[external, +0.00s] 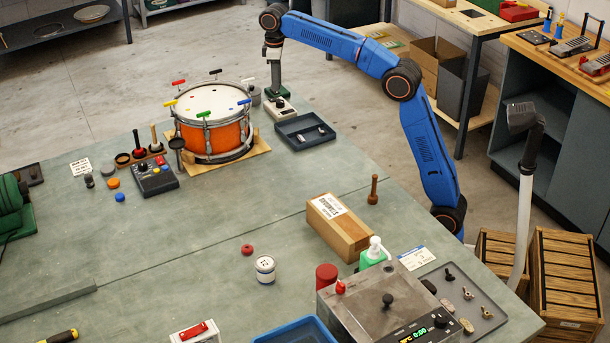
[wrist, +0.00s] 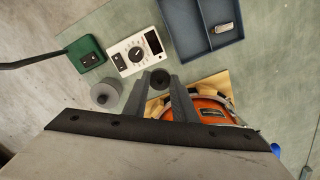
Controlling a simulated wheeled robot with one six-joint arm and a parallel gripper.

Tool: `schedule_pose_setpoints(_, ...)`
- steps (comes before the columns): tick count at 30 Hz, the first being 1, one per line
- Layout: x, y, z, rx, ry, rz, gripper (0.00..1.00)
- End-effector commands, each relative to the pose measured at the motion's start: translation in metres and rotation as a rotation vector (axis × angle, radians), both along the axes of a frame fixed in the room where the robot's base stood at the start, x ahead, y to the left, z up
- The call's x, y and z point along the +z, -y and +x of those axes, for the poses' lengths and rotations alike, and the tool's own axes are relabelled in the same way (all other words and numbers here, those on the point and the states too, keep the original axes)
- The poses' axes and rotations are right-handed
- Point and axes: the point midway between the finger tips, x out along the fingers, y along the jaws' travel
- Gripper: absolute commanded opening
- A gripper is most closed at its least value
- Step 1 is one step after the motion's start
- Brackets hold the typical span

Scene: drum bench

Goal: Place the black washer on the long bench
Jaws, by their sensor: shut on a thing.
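Near my gripper are a green box (wrist: 87,55), a white meter (wrist: 128,53), a grey round piece (wrist: 105,94) and a dark tray (external: 305,131). The orange drum (external: 215,138) stands on a plywood board. The bench's middle is mostly clear; a cardboard box (external: 338,228) stands further right.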

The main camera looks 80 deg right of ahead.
Motion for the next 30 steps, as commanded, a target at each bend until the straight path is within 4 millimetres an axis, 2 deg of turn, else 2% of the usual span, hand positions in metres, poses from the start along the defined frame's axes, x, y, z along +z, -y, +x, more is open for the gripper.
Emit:
schedule_pose_setpoints(1,-0.002,0.022,0.0,-0.021,-0.001,0.0,0.01)
schedule_pose_setpoints(8,-0.02,0.109,-0.007,-0.109,-0.002,0.0,0.01)
schedule_pose_setpoints(17,-0.073,0.222,-0.033,-0.269,-0.003,0.001,0.01)
schedule_pose_setpoints(23,-0.118,0.294,-0.064,-0.393,-0.004,0.001,0.01)
schedule_pose_setpoints(30,-0.171,0.374,-0.114,-0.546,-0.004,0.0,0.01)
